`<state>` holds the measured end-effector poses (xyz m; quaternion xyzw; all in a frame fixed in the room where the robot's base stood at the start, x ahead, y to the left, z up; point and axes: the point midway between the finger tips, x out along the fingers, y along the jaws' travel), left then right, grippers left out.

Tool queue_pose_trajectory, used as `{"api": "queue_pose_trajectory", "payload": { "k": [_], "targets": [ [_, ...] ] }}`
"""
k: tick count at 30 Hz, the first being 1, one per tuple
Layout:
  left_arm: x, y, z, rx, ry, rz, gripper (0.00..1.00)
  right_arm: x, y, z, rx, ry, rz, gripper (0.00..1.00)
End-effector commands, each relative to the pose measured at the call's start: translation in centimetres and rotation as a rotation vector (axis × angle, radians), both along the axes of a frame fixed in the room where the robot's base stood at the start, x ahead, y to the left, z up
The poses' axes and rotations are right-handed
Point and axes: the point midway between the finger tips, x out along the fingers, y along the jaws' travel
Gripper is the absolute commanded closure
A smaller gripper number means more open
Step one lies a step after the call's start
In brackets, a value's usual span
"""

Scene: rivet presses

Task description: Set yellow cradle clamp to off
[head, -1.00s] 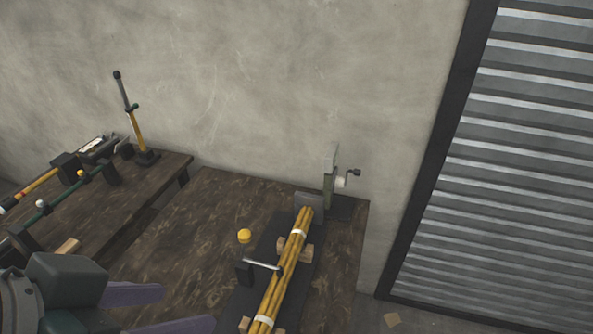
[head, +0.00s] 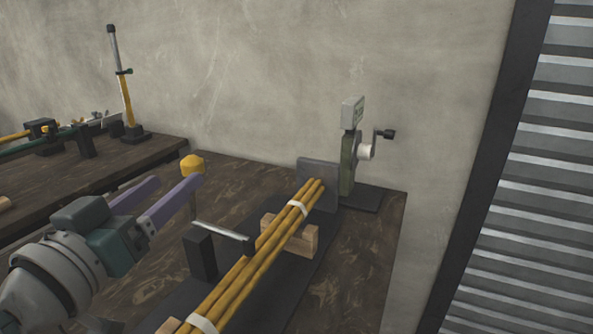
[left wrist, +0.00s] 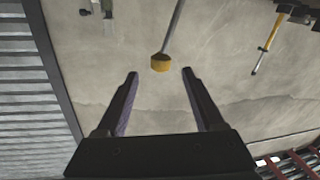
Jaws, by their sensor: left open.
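A yellow knob (head: 193,163) stands on a thin stem over the dark bench, left of a bundle of yellow rods (head: 262,252). In the left wrist view the yellow knob (left wrist: 160,63) sits at the end of a grey rod, near the middle of the gap between the fingertips. My left gripper (head: 176,182) is open, its purple fingers pointing toward the knob, and holds nothing. Whether a finger touches the knob I cannot tell. A grey bar on a black post (head: 200,256) stands beside the rods. My right gripper is not in view.
The rods rest on wooden blocks (head: 300,236) and reach toward a grey plate (head: 318,183). A crank device (head: 350,160) stands behind at the right. A second bench at left carries an upright yellow-and-grey lever (head: 125,95). The wall is close behind.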

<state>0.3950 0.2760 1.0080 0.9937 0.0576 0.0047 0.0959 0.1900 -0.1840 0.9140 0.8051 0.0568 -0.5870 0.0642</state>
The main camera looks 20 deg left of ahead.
Motion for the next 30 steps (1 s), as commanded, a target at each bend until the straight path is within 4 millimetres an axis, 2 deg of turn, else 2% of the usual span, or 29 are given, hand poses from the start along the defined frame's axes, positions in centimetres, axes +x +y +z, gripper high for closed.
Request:
{"api": "queue_pose_trajectory", "payload": {
  "k": [5, 12, 18, 22, 30],
  "targets": [
    [2.1, 0.4, 0.1, -0.001, -0.007, 0.005, 0.3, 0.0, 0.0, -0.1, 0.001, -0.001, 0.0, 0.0],
    [6.5, 0.9, 0.0, 0.0, -0.006, 0.003, 0.3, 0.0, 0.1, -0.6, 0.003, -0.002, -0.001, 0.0],
    [8.9, 1.1, 0.0, -0.001, -0.004, 0.003, 0.3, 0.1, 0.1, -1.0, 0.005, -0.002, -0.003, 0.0],
    [9.6, 1.2, 0.0, -0.001, -0.004, 0.003, 0.3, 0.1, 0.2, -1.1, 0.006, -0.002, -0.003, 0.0],
    [9.7, 1.2, 0.1, -0.001, -0.003, 0.003, 0.3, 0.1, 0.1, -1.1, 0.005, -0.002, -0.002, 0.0]
  ]
}}
